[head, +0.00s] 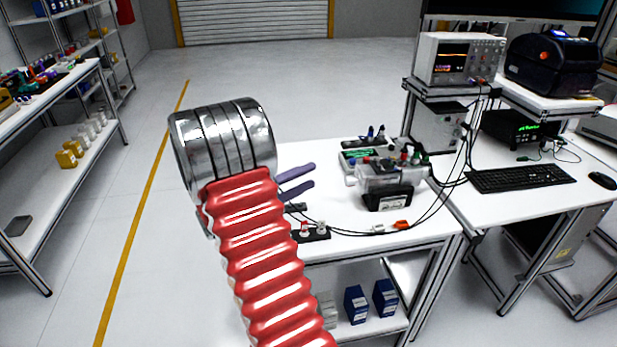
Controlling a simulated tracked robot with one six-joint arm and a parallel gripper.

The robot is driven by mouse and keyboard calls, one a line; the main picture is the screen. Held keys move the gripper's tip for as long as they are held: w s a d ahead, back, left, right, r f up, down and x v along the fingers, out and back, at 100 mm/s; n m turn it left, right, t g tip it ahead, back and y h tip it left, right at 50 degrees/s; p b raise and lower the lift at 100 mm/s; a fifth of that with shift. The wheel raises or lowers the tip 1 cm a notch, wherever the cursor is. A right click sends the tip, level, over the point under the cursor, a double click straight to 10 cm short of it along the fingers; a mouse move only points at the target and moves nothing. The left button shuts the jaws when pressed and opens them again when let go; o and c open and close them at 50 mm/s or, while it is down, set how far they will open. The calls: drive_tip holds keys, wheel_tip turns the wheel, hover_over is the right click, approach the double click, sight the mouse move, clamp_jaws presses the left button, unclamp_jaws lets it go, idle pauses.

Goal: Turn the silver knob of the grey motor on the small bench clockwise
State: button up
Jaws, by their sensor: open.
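The grey motor (388,177) sits on a black base on the small white bench (345,222), near the bench's right side. A small pale round end (350,180) sticks out from the motor's left side; it may be the silver knob, but it is too small to be sure. My gripper (313,175) has two purple fingers, apart and empty, pointing right toward the motor's left end. A gap shows between the fingertips and the motor. My red ribbed arm and its metal end hide the left part of the bench.
A green-topped device (362,153) stands behind the motor. Black cables run from the bench to an oscilloscope (458,58) at upper right. A small black terminal block (312,235) and orange clips (402,225) lie near the bench's front edge.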

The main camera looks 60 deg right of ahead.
drive_tip(key=shift+w+a+f, duration=0.1)
drive_tip(key=shift+w+a, duration=0.15)
drive_tip(key=shift+a, duration=0.4)
drive_tip(key=shift+d, duration=0.1)
